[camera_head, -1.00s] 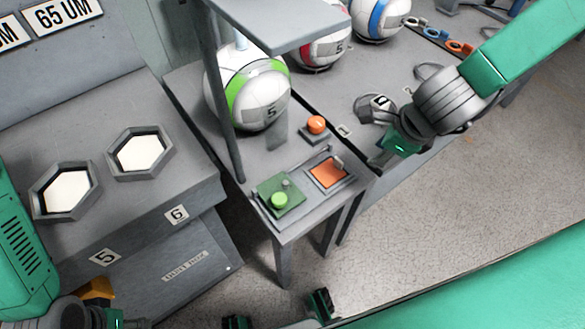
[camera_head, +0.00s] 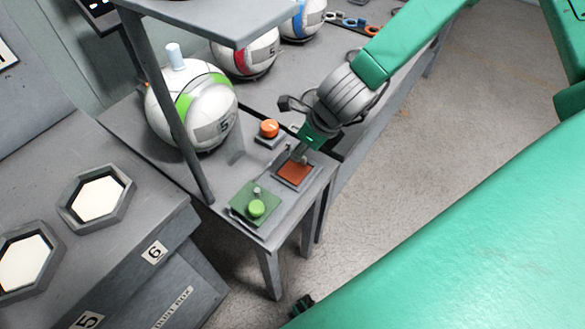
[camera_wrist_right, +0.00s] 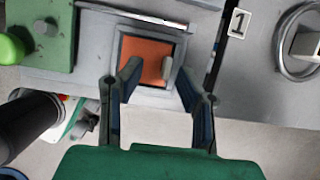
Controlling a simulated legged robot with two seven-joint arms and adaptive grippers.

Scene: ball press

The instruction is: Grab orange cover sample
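The orange cover sample (camera_head: 295,172) is a flat orange square in a grey frame on the near end of the narrow table. In the right wrist view the orange square (camera_wrist_right: 142,60) has a small pale upright tab (camera_wrist_right: 167,68) near its right side. My right gripper (camera_head: 300,155) is over the far edge of the sample in the head view. In the right wrist view its two fingers (camera_wrist_right: 159,72) are apart, with the tab between them, nearer the right finger. Contact with the tab cannot be told. My left gripper is not in view.
A green plate with a green button (camera_head: 256,208) lies left of the sample. An orange button (camera_head: 269,129) stands behind it. A green-striped ball (camera_head: 200,115) sits under the press beside a grey post (camera_head: 170,110). The table's front edge is close.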

